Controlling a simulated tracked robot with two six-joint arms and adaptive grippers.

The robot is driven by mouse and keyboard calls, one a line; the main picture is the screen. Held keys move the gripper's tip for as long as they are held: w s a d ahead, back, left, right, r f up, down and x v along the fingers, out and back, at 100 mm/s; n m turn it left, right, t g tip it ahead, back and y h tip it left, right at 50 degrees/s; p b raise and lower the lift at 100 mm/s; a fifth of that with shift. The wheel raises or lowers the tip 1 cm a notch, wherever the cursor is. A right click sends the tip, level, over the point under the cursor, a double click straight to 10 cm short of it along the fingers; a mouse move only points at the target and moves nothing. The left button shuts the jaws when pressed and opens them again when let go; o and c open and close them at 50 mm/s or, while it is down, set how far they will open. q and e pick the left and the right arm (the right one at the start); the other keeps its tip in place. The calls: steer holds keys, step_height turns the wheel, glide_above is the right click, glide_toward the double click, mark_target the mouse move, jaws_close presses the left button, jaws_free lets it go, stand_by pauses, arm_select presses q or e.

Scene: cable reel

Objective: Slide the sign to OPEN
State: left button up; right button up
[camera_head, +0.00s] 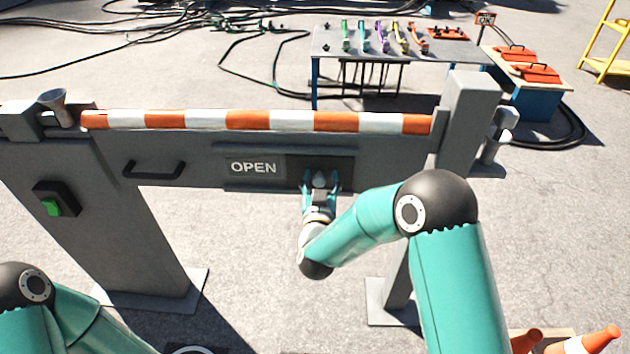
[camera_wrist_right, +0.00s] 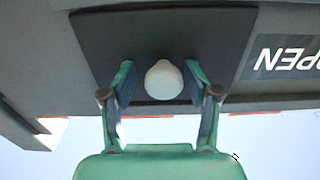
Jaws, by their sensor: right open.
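The sign (camera_head: 254,168) on the grey barrier panel reads OPEN, and part of that word also shows in the right wrist view (camera_wrist_right: 286,57). A dark sliding plate (camera_head: 342,170) covers the area to the right of the word. A pale round knob (camera_wrist_right: 163,80) sticks out from the dark plate. My right gripper (camera_head: 320,182) is at the plate. In the right wrist view its two fingers stand on either side of the knob, with gaps between. The left gripper is out of view; only my left arm shows at the lower left.
An orange-and-white striped bar (camera_head: 270,120) lies along the top of the barrier. A dark handle (camera_head: 154,169) and a box with a green button (camera_head: 53,207) are on the left. A table (camera_head: 400,45) with colored items stands behind.

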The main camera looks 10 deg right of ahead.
steer(key=shift+s+a, duration=0.2)
steer(key=shift+s, duration=0.3)
steer(key=v, duration=1.1)
steer(key=shift+d, duration=0.15)
